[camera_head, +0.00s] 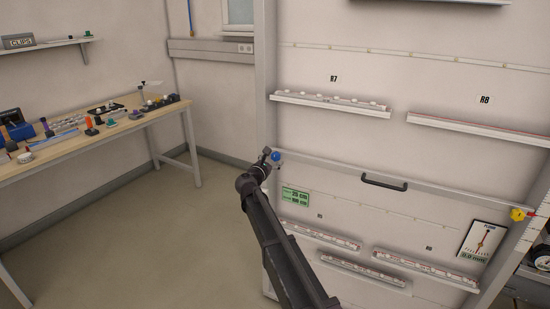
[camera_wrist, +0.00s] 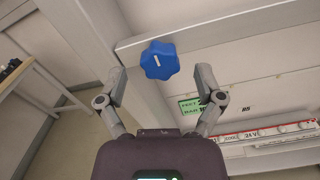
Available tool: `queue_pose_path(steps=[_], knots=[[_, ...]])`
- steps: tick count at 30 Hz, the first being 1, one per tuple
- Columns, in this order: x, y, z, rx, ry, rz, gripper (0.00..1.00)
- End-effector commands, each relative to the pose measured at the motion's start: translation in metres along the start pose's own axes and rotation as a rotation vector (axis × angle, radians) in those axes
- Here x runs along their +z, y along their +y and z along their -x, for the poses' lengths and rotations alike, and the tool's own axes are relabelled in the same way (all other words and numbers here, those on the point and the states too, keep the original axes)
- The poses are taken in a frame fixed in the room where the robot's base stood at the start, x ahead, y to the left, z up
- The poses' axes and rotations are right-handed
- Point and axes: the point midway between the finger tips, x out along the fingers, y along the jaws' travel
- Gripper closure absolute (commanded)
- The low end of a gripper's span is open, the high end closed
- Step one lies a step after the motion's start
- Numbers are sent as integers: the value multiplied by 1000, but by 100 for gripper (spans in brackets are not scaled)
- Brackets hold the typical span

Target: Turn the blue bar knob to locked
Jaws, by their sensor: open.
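The blue knob (camera_head: 276,156) is at the left end of a grey bar (camera_head: 340,173) that crosses the white panel. In the wrist view the blue knob (camera_wrist: 160,60) is round and lobed, with a short white mark slanting up to the right. My gripper (camera_wrist: 160,73) is open, with one finger to the left of the knob and one to the right. Gaps show between both fingers and the knob. In the head view my gripper (camera_head: 267,155) is right beside the knob; its fingers are too small to make out clearly.
A yellow knob (camera_head: 517,214) is at the bar's right end, and a black handle (camera_head: 384,182) is on the bar. A green sign (camera_head: 295,197) hangs below. Lower rails (camera_head: 365,270) carry small parts. A cluttered workbench (camera_head: 90,137) stands left, with clear floor between.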

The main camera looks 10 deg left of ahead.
Motion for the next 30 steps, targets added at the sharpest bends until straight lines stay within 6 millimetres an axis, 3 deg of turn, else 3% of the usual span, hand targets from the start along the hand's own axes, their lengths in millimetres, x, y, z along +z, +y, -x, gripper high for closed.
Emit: queue_pose_path(steps=[6,19,20,28,30], knots=[[0,0,-22,0,0,0,14],[0,0,-27,0,0,0,14],[0,0,-27,0,0,0,17],[0,0,-27,0,0,0,96],[0,0,-27,0,0,0,96]])
